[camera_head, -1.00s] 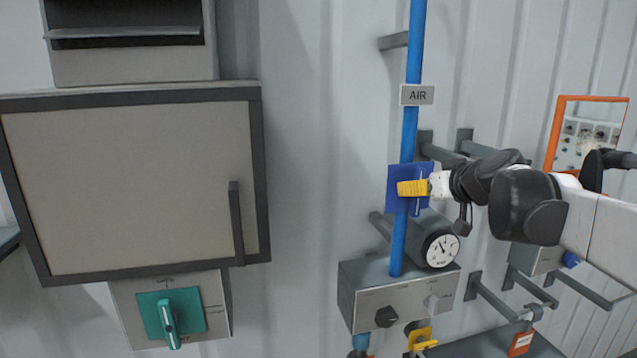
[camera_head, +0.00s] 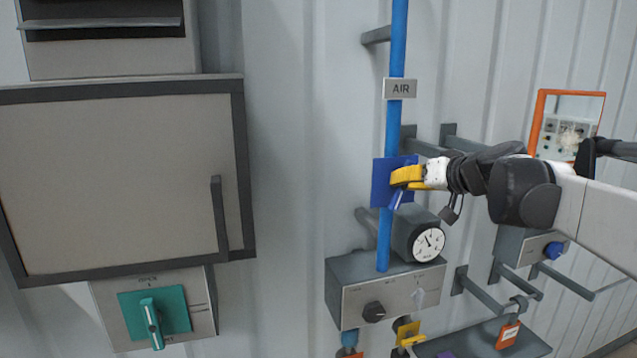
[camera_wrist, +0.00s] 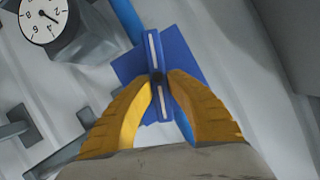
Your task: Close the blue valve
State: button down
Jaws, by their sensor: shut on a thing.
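The blue valve is a square blue plate (camera_head: 381,181) on the blue air pipe (camera_head: 398,40), below the AIR label. Its blue lever handle (camera_head: 397,200) shows below the fingers, tilted with its lower end to the left. In the wrist view the handle (camera_wrist: 152,50) has a white stripe and a dark centre pivot, and lies at a slant to the pipe (camera_wrist: 126,15). My gripper (camera_head: 402,175) is at the valve. In the wrist view its yellow fingers (camera_wrist: 158,82) close on the handle's middle from both sides. The fingers hide part of the handle.
A pressure gauge (camera_head: 428,244) and grey box (camera_head: 350,300) with a black knob sit below the valve. A grey cabinet (camera_head: 120,180) and a teal switch (camera_head: 151,315) are at left. Wall brackets and an orange-framed panel (camera_head: 538,120) are at right. Wall between cabinet and pipe is clear.

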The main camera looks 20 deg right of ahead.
jog(key=m, duration=0.1)
jog(key=y+b, duration=0.1)
jog(key=m+b, duration=0.1)
jog(key=shift+d+f+m+y, duration=0.25)
jog(key=shift+m+y, duration=0.05)
jog(key=m+b, duration=0.1)
jog(key=m+t+y+b, duration=0.1)
jog(key=shift+d+f+m+y, duration=0.1)
jog(key=shift+f+m+y, duration=0.05)
jog(key=shift+m+y, duration=0.15)
jog(key=m+t+y+b, duration=0.1)
jog(key=m+b, duration=0.1)
jog(key=m, duration=0.1)
jog(key=shift+d+f+b, duration=0.1)
jog(key=shift+f+b, duration=0.05)
jog(key=shift+b, duration=0.15)
jog(key=shift+m+t+y+b, duration=0.4)
jog(key=shift+m+b, duration=0.25)
jog(key=shift+m, duration=0.65)
jog(key=c, duration=1.3)
grip_release()
jog(key=shift+w, duration=0.1)
